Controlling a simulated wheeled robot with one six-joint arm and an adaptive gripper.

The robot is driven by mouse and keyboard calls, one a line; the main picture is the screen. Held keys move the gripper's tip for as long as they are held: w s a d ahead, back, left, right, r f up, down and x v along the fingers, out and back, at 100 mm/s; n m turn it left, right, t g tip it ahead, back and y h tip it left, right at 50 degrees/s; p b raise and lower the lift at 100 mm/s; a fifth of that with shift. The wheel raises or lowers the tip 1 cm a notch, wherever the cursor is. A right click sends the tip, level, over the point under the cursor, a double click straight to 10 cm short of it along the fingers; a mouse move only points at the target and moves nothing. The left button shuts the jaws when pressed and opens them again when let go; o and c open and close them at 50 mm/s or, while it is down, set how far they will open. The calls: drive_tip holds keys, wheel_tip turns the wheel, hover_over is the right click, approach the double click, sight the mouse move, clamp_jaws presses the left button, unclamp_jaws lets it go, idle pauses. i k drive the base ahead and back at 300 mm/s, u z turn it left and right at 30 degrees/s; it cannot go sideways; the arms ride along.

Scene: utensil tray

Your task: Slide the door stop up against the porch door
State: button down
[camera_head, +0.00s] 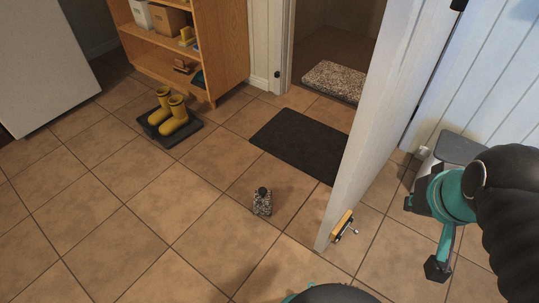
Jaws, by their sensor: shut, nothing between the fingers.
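The door stop (262,204) looks like a small speckled grey block with a dark knob on top. It stands upright on the tiles, left of the porch door and apart from it. The porch door (382,125) is a white panel standing open, its near lower corner at the right of centre. My gripper (437,268), teal and black, is at the right, on the other side of the door from the door stop. It is shut and empty, touching neither; part of it is hidden behind my arm.
A dark mat (300,141) lies before the doorway, with a speckled mat (334,81) beyond. A wooden piece with metal (342,226) is at the door's foot. Yellow boots (173,117) stand on a black tray by a wooden shelf (215,50). Tiles left of the stop are clear.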

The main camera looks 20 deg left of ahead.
sight(263, 205)
drive_tip(key=u, duration=0.9)
drive_tip(key=k, duration=0.4)
drive_tip(key=u, duration=0.4)
drive_tip(key=i, duration=0.8)
drive_tip(key=z, duration=0.7)
